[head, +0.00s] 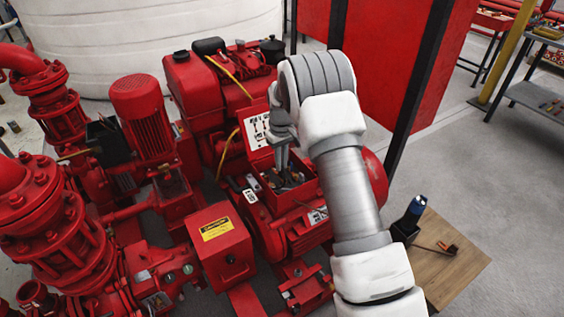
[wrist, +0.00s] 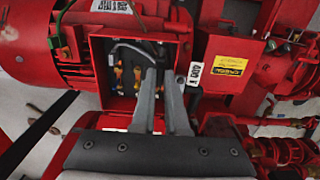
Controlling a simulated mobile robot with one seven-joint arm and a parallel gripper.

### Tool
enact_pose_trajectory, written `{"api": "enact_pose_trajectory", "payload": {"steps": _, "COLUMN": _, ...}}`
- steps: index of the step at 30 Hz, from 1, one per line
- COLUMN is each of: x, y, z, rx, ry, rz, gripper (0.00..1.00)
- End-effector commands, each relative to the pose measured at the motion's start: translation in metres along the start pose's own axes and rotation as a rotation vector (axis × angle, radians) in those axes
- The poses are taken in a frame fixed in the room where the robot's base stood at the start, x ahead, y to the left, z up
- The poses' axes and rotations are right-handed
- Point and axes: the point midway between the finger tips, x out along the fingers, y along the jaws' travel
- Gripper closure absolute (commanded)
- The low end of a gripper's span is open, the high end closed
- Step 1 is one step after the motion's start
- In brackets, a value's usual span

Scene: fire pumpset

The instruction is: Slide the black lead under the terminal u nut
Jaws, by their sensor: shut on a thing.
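The open red terminal box (head: 312,187) sits on the red motor, below and left of my forearm. In the wrist view its inside (wrist: 104,62) shows several brass-coloured terminals (wrist: 137,74) with nuts, in a row on the left. The lead's end and the terminal nearest the fingers are hidden. In the head view my gripper (head: 283,168) points down into the box.
A raised panel with a white diagram (head: 257,131) stands behind the box. A red box with a yellow label (head: 217,229) is at front left. A wooden table (head: 455,262) with a dark holder stands at right. Red pumps and pipes crowd the left.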

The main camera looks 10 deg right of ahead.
Motion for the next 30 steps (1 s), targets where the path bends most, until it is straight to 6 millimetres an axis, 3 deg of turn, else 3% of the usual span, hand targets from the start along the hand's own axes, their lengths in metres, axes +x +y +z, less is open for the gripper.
{"api": "enact_pose_trajectory", "payload": {"steps": 30, "x": 0.078, "y": 0.0, "z": 0.0, "rx": 0.001, "ry": -0.001, "rz": -0.001, "gripper": 1.0}}
